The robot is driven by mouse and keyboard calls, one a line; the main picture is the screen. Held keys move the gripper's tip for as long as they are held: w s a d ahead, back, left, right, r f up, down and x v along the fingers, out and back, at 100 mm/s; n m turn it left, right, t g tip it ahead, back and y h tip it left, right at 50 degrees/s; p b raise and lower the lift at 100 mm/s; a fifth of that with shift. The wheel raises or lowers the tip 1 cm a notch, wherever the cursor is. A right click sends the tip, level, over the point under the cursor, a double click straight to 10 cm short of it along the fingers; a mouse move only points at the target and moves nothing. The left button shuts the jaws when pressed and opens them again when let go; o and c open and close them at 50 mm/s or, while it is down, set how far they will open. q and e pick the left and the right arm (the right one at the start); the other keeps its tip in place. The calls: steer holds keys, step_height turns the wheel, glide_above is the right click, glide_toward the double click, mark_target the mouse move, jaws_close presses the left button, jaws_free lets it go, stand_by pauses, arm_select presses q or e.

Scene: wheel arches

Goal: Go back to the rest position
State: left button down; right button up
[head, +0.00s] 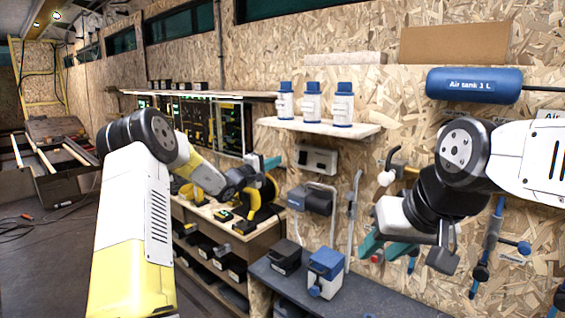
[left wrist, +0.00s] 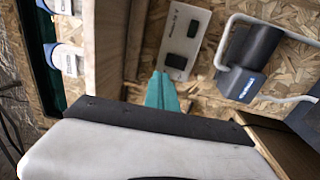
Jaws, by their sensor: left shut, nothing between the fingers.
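My left gripper (head: 270,163) is in the middle of the head view, in front of the wall and below the shelf of bottles. Its teal fingers are together in the left wrist view (left wrist: 162,92), with nothing between them. My right gripper (head: 385,235) hangs low at the right of the head view, in front of the tool wall. Its white body shows, but its fingertips blend with teal tools behind, so I cannot tell how its jaws stand.
A shelf (head: 330,127) holds three blue-and-white bottles (head: 312,103). A blue air tank (head: 474,85) is at upper right. A blue-topped box (head: 326,273) stands on the dark bench (head: 362,296). A wall box (head: 316,160) and yellow-black reel (head: 262,197) are near my left gripper.

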arm_select(q)
steer(key=s+d+r+m+g+h, duration=0.2)
steer(key=s+d+r+m+g, duration=0.35)
steer(key=s+d, duration=0.4)
steer(key=s+r+m+g+y, duration=0.15)
steer(key=s+m+g, duration=0.25)
steer(key=s, duration=1.3)
steer(key=s+a+f+y, duration=0.2)
steer(key=s+a, duration=0.3)
steer(key=s, duration=0.3)
steer(key=s+a+f+m+y, duration=0.1)
steer(key=s+a+y, duration=0.3)
steer(key=s, duration=0.4)
steer(key=s+a+f+y, duration=0.3)
steer(key=s+a, duration=0.3)
steer(key=s, duration=0.2)
steer(key=shift+s+a+f+m+y, duration=0.15)
steer(key=shift+s+m+y, duration=0.05)
steer(key=shift+m+y, duration=0.15)
steer(key=shift+t, duration=0.25)
